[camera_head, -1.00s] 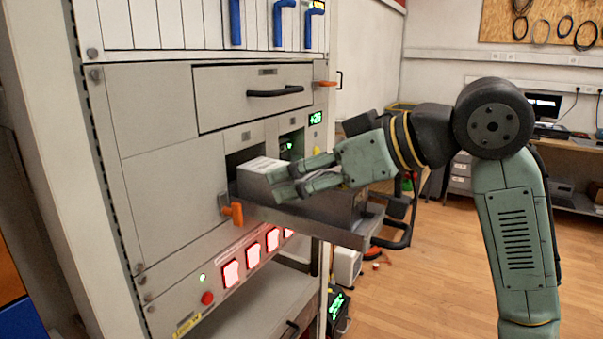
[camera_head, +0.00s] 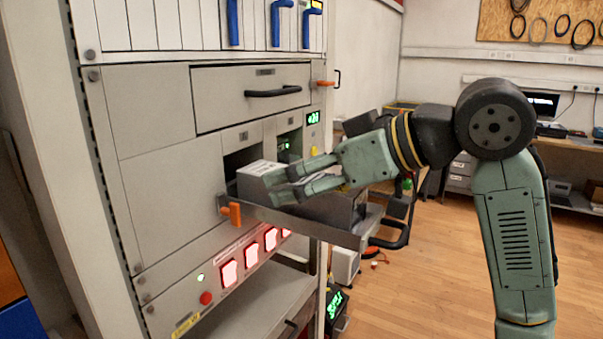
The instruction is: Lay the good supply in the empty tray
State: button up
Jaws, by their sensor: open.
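A pale grey box-shaped unit with a white label on top (camera_head: 255,168), which looks like a supply, sits partly inside the left of two rack openings. My gripper (camera_head: 275,188) is open, its fingers pointing left at the near end of this unit. I cannot tell whether they touch it. A metal tray (camera_head: 300,224) sticks out of the rack below the gripper, with a dark handle (camera_head: 392,238) at its right end. A dark grey block (camera_head: 332,208) shows on the tray behind the fingers, partly hidden by them. No empty tray can be made out clearly.
Orange latches (camera_head: 231,212) sit beside the left opening and at the upper right. A closed drawer (camera_head: 250,97) with a black handle is above. A green display (camera_head: 313,118) is lit by the right opening. Red-lit switches (camera_head: 250,255) are below. Open floor (camera_head: 430,270) lies to the right.

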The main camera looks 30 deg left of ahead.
jog(key=shift+f, duration=0.1)
jog(key=v, duration=1.2)
jog(key=shift+d, duration=0.1)
